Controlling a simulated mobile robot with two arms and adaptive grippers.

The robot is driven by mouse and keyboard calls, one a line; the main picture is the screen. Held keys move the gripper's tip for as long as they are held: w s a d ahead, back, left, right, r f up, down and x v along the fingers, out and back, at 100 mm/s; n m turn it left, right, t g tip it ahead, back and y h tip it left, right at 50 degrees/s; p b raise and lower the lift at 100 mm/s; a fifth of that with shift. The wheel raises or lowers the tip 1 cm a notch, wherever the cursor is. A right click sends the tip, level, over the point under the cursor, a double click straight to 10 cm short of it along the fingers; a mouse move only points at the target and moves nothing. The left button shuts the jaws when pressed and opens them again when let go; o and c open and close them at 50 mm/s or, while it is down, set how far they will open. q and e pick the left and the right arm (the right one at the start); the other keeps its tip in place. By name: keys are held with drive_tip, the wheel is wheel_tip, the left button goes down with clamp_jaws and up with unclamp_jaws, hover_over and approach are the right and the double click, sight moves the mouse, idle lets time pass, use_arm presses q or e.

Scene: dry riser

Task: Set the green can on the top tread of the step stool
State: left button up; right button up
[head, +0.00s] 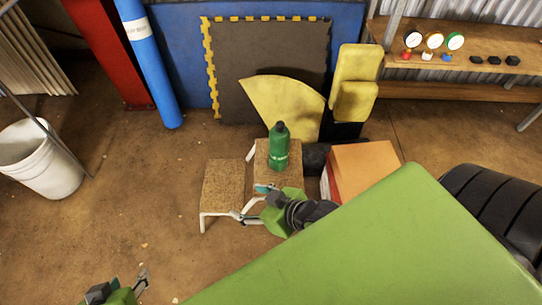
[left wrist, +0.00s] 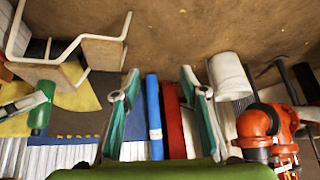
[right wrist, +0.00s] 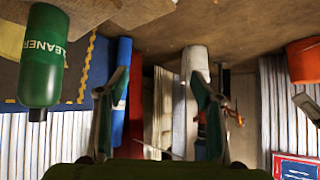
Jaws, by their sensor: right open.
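The green can (head: 279,150), a bottle-shaped container with a dark cap, stands upright on the top tread (head: 262,160) of the step stool. The stool has speckled brown treads and white legs; its lower tread (head: 222,185) is to the left. My right gripper (head: 251,203) is open and empty in front of the stool, apart from the can. In the right wrist view the can (right wrist: 43,60), lettered CLEANER, is left of the jaws. My left gripper (head: 121,284) is open and empty at the lower left, away from the stool. The can also shows in the left wrist view (left wrist: 40,118).
An orange-topped box (head: 365,165) stands right of the stool. Yellow foam pieces (head: 285,100) and dark matting lean behind it. A white bucket (head: 40,160) is at the left, and a wooden shelf (head: 480,62) with gauges at the right. Floor left of the stool is clear.

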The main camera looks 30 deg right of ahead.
drive_tip(key=s+d+r+m+g+h, duration=0.1)
drive_tip(key=s+d+r+g+h, duration=0.1)
drive_tip(key=s+d, duration=0.1)
drive_tip(key=shift+s+d+r+m+h, duration=0.25)
drive_tip(key=shift+s+m+h, duration=0.15)
drive_tip(key=shift+s, duration=0.25)
